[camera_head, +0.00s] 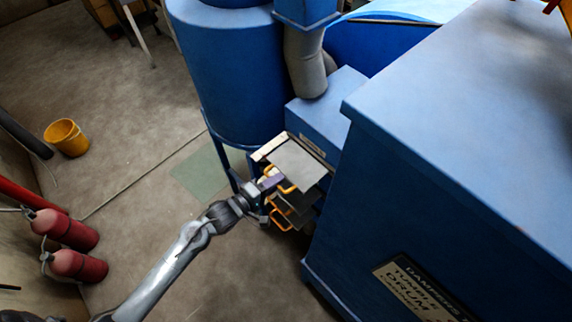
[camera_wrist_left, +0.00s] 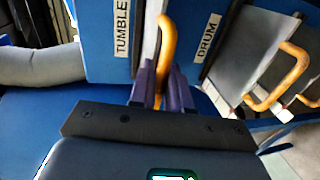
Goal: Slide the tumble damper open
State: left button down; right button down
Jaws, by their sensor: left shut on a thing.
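My left gripper (camera_head: 271,184) is shut on an orange loop handle (camera_head: 287,189) at the upper of the stacked damper plates. In the left wrist view its purple fingers (camera_wrist_left: 161,88) close around the handle (camera_wrist_left: 166,40), beside a blue panel with a TUMBLE label (camera_wrist_left: 122,28). In the head view a flat grey plate (camera_head: 299,164) sticks out by this handle. A DRUM label (camera_wrist_left: 208,38) is to the right in the wrist view, near a grey plate with a second orange handle (camera_wrist_left: 287,77). The fingers hide part of the held handle. My right gripper is not visible.
A lower orange handle (camera_head: 280,220) hangs just under the gripper. The large blue cabinet (camera_head: 450,130) is close on the right, and a blue cylinder (camera_head: 232,80) stands behind. Floor between is clear.

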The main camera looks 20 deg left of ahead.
pick_arm(q)
jog(key=shift+s+r, duration=0.1)
jog(key=shift+s, duration=0.15)
pick_arm(e)
jog(key=shift+w+d+r, duration=0.1)
jog(key=shift+w+r, duration=0.05)
jog(key=shift+r, duration=0.15)
pick_arm(q)
jog(key=c, duration=1.3)
grip_release()
jog(key=shift+s+a, duration=0.15)
jog(key=shift+c, duration=0.2)
jog(key=shift+s, duration=0.1)
